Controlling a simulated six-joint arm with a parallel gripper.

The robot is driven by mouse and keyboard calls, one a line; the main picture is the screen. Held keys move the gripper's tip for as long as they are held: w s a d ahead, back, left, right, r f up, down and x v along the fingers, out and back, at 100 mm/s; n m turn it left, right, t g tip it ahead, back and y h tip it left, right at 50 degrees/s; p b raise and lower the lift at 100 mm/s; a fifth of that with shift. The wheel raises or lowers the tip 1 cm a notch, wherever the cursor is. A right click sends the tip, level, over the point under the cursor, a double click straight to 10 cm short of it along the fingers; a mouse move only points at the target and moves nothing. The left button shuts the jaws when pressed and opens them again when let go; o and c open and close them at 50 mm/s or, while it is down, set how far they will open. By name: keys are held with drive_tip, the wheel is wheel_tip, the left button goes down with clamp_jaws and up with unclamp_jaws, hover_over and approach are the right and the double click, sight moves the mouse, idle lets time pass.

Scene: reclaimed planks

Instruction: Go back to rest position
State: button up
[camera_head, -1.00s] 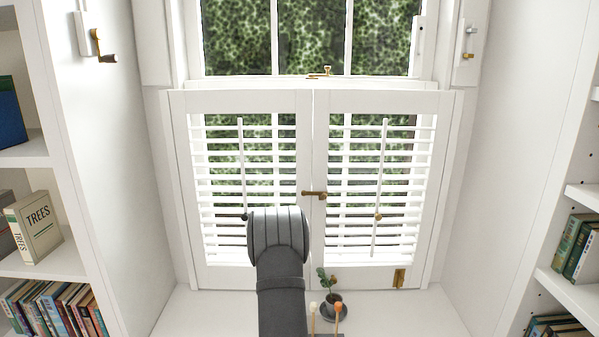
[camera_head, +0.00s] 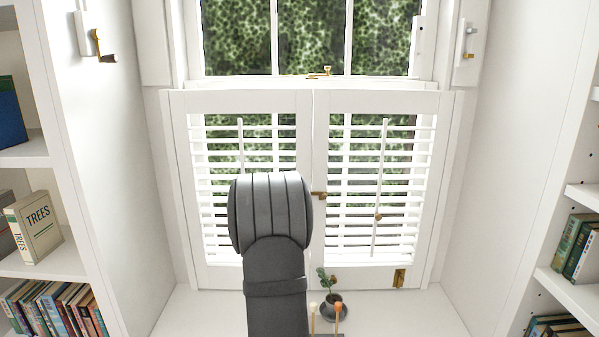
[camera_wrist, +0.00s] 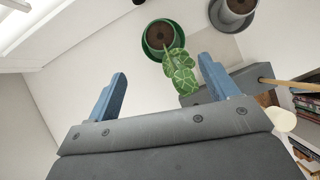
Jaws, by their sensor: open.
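My gripper (camera_wrist: 160,88) shows in the wrist view with its two blue fingers spread wide apart and nothing between them. A green pot (camera_wrist: 160,40) with a patterned leafy plant (camera_wrist: 180,72) appears beyond the fingertips, apart from them. In the head view my dark grey arm rises in front of the left shutter (camera_head: 205,190) and hides part of it; my gripper's fingers do not show there.
A small potted plant (camera_head: 331,303) stands on the white sill by two sticks with round tips (camera_head: 338,309). A grey pot (camera_wrist: 235,10) shows in the wrist view. Bookshelves (camera_head: 40,265) flank the window niche. The right shutter (camera_head: 375,190) has a brass latch (camera_head: 318,194).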

drive_tip(key=x, duration=1.4)
drive_tip(key=shift+w+f, duration=0.1)
drive_tip(key=shift+f, duration=0.15)
drive_tip(key=shift+w+r, duration=0.15)
drive_tip(key=shift+w, duration=0.15)
drive_tip(key=r, duration=0.3)
drive_tip(key=shift+s+d+r, duration=0.15)
drive_tip(key=shift+s+d, duration=0.05)
drive_tip(key=shift+d, duration=0.15)
drive_tip(key=s+d+r+m+g+h, duration=0.1)
drive_tip(key=s+d+r+m, duration=0.1)
drive_tip(key=d+r+m, duration=0.1)
drive_tip(key=s+d+r+m+h, duration=0.2)
drive_tip(key=s+d+r+m, duration=0.1)
drive_tip(key=d, duration=0.3)
drive_tip(key=shift+s+d+r+m+g, duration=0.3)
drive_tip(key=shift+d+r+g, duration=0.1)
drive_tip(key=shift+r, duration=0.5)
